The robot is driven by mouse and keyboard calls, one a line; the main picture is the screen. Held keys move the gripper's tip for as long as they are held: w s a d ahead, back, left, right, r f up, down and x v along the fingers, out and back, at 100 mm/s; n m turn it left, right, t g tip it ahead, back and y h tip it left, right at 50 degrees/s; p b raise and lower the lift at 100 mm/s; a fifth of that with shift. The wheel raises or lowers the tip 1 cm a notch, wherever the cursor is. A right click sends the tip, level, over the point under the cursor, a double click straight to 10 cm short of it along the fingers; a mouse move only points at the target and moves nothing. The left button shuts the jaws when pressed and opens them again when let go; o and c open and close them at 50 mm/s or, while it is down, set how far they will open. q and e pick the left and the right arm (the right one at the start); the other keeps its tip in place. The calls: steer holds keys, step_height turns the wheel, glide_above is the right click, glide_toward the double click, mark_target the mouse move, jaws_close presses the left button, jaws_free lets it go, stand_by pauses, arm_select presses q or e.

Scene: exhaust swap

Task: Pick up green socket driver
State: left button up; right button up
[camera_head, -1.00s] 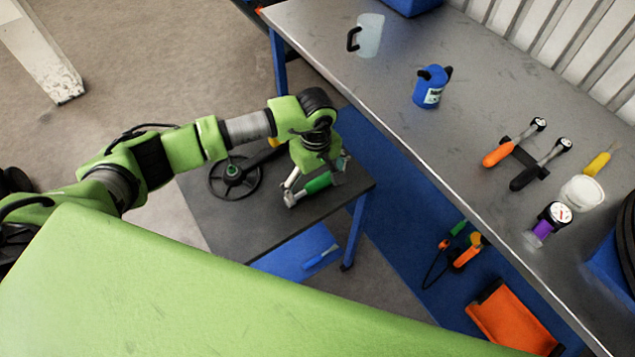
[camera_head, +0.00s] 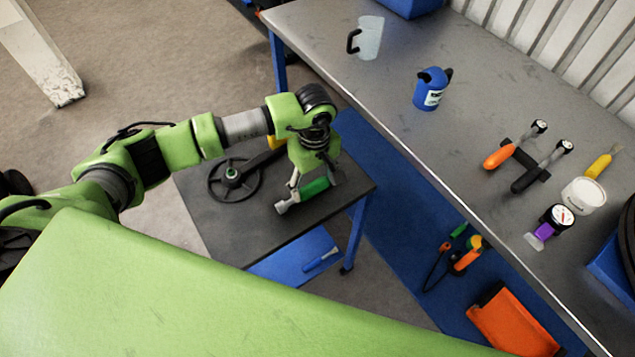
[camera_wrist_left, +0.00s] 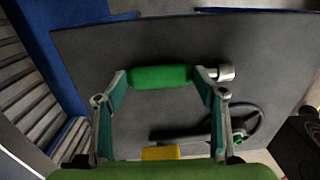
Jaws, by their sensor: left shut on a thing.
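The green socket driver (camera_head: 318,187) is at the small dark table, with its metal socket end pointing to the lower left. In the left wrist view its green handle (camera_wrist_left: 160,77) spans the space between my two fingers, and the silver socket (camera_wrist_left: 224,72) sticks out past the right finger. My left gripper (camera_head: 314,186) is shut on the handle, a finger at each end; it also shows in the left wrist view (camera_wrist_left: 162,80). I cannot tell whether the driver touches the tabletop. My right gripper is not in view.
The small table (camera_head: 215,218) also bears a dark handwheel-like ring (camera_head: 214,190) and a yellow piece. The long grey workbench (camera_head: 440,150) stands to the right with a blue can (camera_head: 430,92), a jug (camera_head: 370,40) and several tools. A blue lower shelf (camera_head: 290,262) sits below.

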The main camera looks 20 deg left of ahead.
arm_select(q)
steer(key=s+d+r+b, duration=0.5)
steer(key=s+d+r, duration=0.2)
steer(key=s+r, duration=0.45)
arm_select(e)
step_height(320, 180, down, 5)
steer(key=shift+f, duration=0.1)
arm_select(q)
steer(key=a+r+m, duration=0.3)
steer(key=a+m, duration=0.7)
steer(key=shift+s+a+r, duration=0.2)
steer(key=shift+s+a, duration=0.05)
steer(key=shift+s, duration=0.1)
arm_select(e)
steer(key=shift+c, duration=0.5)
